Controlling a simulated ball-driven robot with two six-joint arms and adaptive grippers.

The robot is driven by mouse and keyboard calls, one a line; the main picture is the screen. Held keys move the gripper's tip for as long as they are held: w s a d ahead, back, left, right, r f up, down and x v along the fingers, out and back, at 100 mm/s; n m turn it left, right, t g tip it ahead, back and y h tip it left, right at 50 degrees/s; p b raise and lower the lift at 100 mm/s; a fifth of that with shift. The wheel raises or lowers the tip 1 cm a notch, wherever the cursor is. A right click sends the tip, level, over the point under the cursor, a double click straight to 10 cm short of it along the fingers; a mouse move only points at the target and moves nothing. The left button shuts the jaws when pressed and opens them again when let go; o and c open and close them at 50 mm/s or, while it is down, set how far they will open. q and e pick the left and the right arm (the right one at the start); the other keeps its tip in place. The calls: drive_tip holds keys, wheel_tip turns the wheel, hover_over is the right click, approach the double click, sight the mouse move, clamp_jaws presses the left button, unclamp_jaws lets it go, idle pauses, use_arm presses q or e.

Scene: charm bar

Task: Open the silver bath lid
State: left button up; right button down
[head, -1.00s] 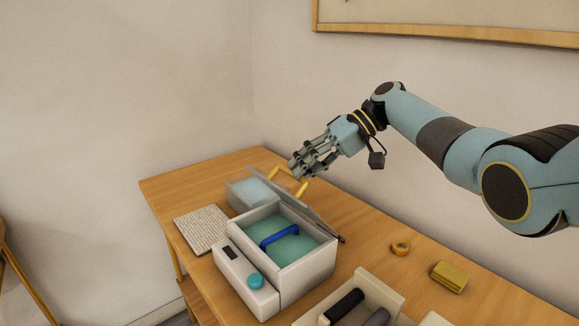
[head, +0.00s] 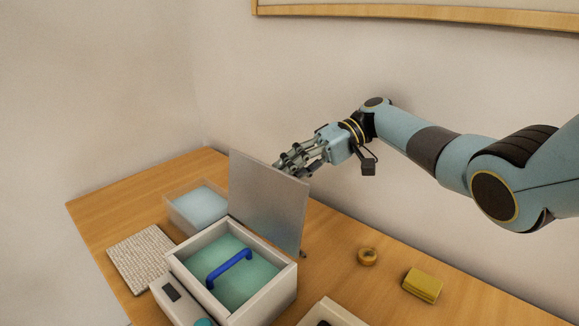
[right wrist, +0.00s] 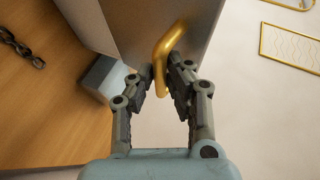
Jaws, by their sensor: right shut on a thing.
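The silver bath is a white box (head: 262,308) with teal liquid (head: 243,280) inside and a blue handle (head: 229,268) across it. Its grey lid (head: 268,200) stands raised, roughly upright, along the back edge, with its inner face toward the head view. My right gripper (head: 285,169) is behind the top of the lid, its fingertips partly hidden. In the right wrist view, the right gripper (right wrist: 160,75) is shut on the lid's gold handle (right wrist: 165,48). The handle is hidden behind the lid in the head view. My left gripper is not in view.
A clear tub (head: 180,212) with pale blue contents stands left of the lid, by a woven mat (head: 140,260). A gold ring (head: 367,257) and yellow block (head: 422,285) lie to the right. A white tray (head: 328,312) is at the front. The wall is close behind.

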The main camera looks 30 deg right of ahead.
drive_tip(key=c, duration=1.6)
unclamp_jaws()
drive_tip(key=shift+s+a+f, duration=0.25)
drive_tip(key=shift+s+f, duration=0.05)
drive_tip(key=shift+f, duration=0.3)
drive_tip(key=shift+o, duration=1.3)
drive_tip(key=shift+w+a, duration=0.1)
drive_tip(key=shift+w, duration=0.15)
wheel_tip(320, 180, up, 10)
drive_tip(key=shift+d, duration=0.2)
drive_tip(key=shift+r, duration=0.1)
